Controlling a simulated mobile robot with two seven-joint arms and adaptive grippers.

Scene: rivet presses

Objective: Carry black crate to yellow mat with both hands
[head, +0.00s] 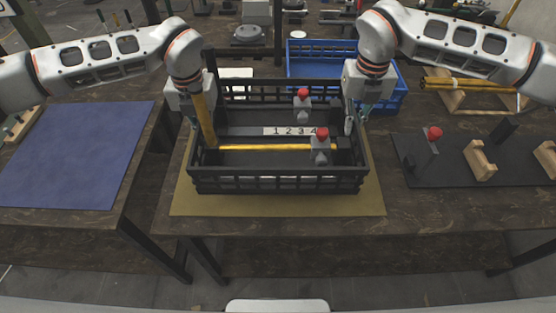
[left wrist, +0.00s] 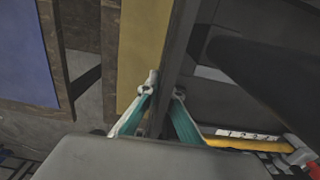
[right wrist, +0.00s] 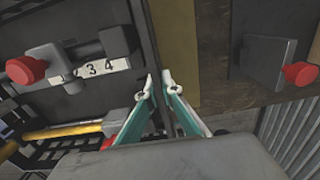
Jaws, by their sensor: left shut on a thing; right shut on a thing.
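The black crate (head: 278,184) is over the yellow mat (head: 280,207) in the head view, with mat showing at its front and sides. I cannot tell whether its bottom touches the mat. Inside it are two grey pieces with red knobs (head: 320,145), a yellow bar (head: 275,147) and a strip marked 1 2 3 4 (head: 288,131). My left gripper (left wrist: 162,92) is shut on the crate's left wall. My right gripper (head: 350,122) is shut on its right wall; its teal fingers also show in the right wrist view (right wrist: 160,82).
A blue crate (head: 325,68) stands behind. A dark board (head: 455,175) with wooden blocks and a red-knobbed piece lies to the right. A blue mat (head: 75,155) covers the separate left table. Yellow rods (head: 465,84) lie at the back right.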

